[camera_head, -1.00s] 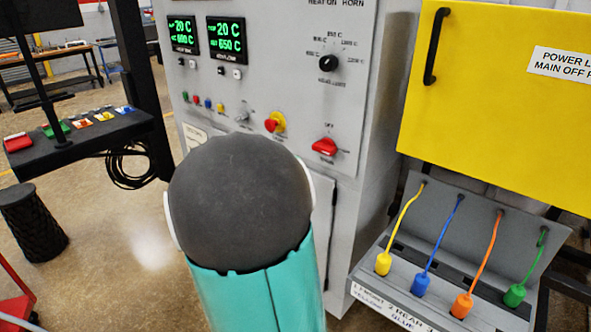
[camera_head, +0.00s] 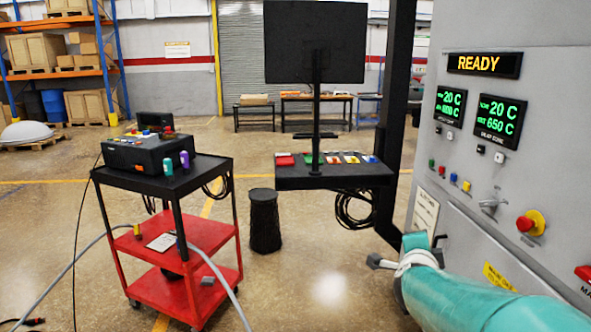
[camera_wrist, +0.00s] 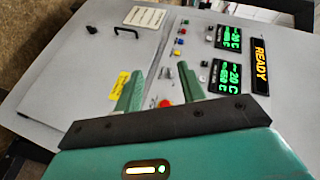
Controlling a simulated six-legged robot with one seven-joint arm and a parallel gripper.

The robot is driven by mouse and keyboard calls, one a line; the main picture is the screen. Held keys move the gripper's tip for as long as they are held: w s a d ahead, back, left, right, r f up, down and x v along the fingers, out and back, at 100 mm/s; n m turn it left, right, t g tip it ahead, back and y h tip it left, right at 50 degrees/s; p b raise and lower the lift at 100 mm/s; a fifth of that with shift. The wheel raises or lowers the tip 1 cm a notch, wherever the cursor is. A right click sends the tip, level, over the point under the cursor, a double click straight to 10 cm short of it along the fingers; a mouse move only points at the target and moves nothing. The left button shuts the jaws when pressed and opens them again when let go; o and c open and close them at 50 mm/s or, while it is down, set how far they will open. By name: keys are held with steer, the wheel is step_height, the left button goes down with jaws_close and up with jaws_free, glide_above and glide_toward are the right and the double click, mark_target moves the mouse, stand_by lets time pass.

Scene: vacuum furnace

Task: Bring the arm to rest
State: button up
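My gripper (camera_wrist: 161,70) shows in the wrist view with its two green fingers apart and nothing between them. It points toward the grey furnace control cabinet (camera_wrist: 80,75), which lies tilted in that view. In the head view my teal arm (camera_head: 470,300) reaches in from the lower right corner, low in front of the cabinet (camera_head: 450,170). The gripper's fingers cannot be made out there. Whether the fingers touch the cabinet cannot be told.
A red and black cart (camera_head: 185,255) with a dark case (camera_head: 150,152) and hoses stands at left.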

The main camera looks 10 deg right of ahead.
steer(key=s+a+f+n+y, duration=0.1)
steer(key=s+a+n+y, duration=0.2)
steer(key=a+n+y, duration=0.5)
steer(key=s+a+n+y, duration=0.15)
steer(key=a+n, duration=0.45)
steer(key=a, duration=0.6)
steer(key=s+a+f+n+g, duration=0.2)
steer(key=s+n+g, duration=0.1)
steer(key=s, duration=0.4)
steer(key=s+a+f+n+g, duration=0.2)
steer(key=s+a+n+g, duration=0.1)
steer(key=s, duration=0.3)
steer(key=shift+s+a+n, duration=0.3)
steer(key=shift+s+n, duration=0.1)
steer(key=shift+n, duration=0.5)
